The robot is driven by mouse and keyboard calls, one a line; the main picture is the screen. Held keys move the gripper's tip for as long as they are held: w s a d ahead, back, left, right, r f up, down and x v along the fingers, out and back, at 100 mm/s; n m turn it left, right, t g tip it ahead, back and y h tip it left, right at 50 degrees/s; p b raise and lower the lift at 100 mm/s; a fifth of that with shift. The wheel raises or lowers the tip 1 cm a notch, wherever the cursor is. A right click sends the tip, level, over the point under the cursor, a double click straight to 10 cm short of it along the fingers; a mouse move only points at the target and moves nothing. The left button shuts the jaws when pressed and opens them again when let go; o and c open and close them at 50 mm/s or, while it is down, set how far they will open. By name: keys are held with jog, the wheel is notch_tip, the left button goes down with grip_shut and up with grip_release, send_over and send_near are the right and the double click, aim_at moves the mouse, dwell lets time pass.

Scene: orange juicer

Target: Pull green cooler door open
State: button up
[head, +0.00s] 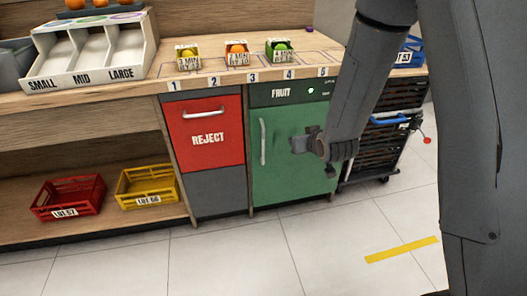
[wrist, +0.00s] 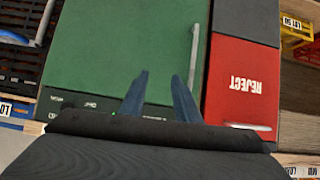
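The green cooler door (head: 290,155) is shut, under a dark strip marked FRUIT with a small lit green dot. Its pale vertical handle (head: 263,142) is on the left side of the door. My gripper (head: 299,142) is in front of the door, to the right of the handle and apart from it. In the wrist view, which is upside down, the green door (wrist: 125,50) fills the middle and the handle (wrist: 194,55) stands beyond the fingertips. The two fingers of my gripper (wrist: 158,76) are spread with nothing between them.
A red REJECT panel (head: 207,134) with a bar handle adjoins the cooler on the left. A dark crate cart (head: 378,140) with a blue handle stands to the right. Small fruit boxes (head: 236,53) sit on the counter above. The tiled floor (head: 230,255) in front is clear.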

jog(key=w+a+f+n+t+y+b, duration=0.2)
jog(key=w+a+f+t+y+b, duration=0.3)
jog(key=a+f+b, duration=0.3)
jog(key=a+f+x, duration=0.1)
jog(key=x, duration=0.7)
jog(key=shift+s, duration=0.3)
jog(key=shift+c, duration=0.4)
grip_shut()
